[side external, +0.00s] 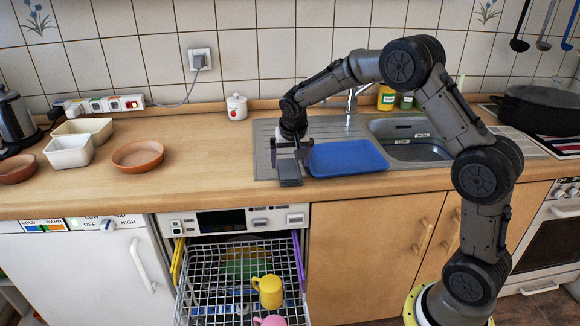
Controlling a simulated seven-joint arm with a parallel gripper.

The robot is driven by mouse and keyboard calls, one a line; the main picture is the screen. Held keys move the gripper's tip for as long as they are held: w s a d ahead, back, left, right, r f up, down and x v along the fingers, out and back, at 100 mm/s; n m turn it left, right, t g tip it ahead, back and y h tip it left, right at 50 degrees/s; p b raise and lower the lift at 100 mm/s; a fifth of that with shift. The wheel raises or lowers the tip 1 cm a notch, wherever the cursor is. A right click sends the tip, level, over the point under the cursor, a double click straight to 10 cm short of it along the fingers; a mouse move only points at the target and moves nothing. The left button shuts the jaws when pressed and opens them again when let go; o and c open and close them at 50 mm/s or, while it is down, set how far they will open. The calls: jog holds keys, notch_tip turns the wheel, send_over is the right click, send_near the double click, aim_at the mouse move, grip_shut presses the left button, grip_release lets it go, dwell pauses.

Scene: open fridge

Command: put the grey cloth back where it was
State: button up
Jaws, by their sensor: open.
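My gripper (290,172) is open and points down over the left part of the metal sink unit, just left of a blue tray-like rectangle (347,157). I cannot make out a grey cloth for certain. A dark grey flat shape shows at the gripper's lower end, and I cannot tell whether it is only the fingers or also something beneath them. The space between the fingers and any contact with the surface are not clear in this view.
The sink unit (262,140) has its basin right of the blue rectangle. A white lidded jar (236,107) stands behind left. Bowls, including a terracotta one (138,156), stand on the left counter. Below, an open dishwasher rack (205,283) holds a yellow mug (268,291). The middle-left counter is clear.

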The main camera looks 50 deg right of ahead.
jog(key=v, duration=0.9)
jog(key=s+a+r+n+t+y, duration=0.1)
jog(key=s+a+r+n, duration=0.2)
jog(key=s, duration=0.4)
jog(key=s+a+r+n, duration=0.1)
jog(key=s+a+r, duration=0.25)
jog(key=s, duration=0.35)
jog(key=s+a+f+n+y, duration=0.1)
jog(key=s+a+n, duration=0.1)
jog(key=s, duration=0.6)
jog(key=s+a+f+n+t+y, duration=0.1)
jog(key=s+a+n, duration=0.2)
jog(key=s, duration=0.6)
jog(key=shift+s+f, duration=0.25)
jog(key=shift+f, duration=0.1)
